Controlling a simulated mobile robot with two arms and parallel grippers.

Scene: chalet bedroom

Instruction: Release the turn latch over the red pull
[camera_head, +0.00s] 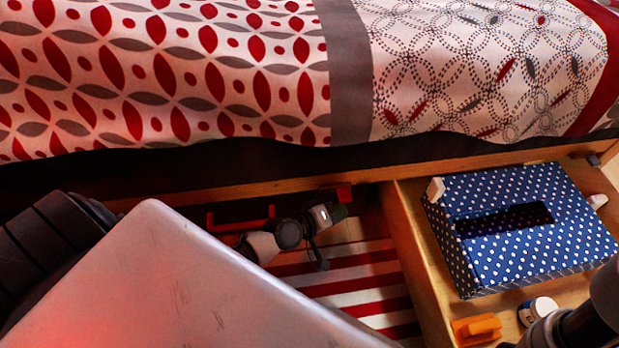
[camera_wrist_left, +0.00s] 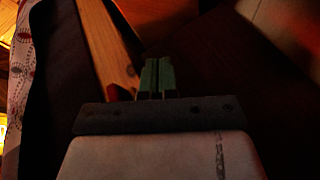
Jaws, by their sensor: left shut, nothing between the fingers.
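A red pull (camera_head: 241,220) shows under the wooden bed rail (camera_head: 290,187), partly hidden by my left arm. A small red block (camera_head: 344,193) sits on the rail to the right of it; I cannot tell for sure that this is the turn latch, or how it is turned. My left gripper (camera_head: 337,212) is just below the block, shut and empty; whether they touch is unclear. In the left wrist view its green fingertips (camera_wrist_left: 157,72) are together, with a red piece (camera_wrist_left: 113,92) close to their left. My right gripper is not in view.
An open wooden drawer (camera_head: 408,245) at the right holds a blue dotted box (camera_head: 478,215), an orange object (camera_head: 477,329) and a white jar (camera_head: 538,310). A striped rug (camera_head: 355,280) lies below.

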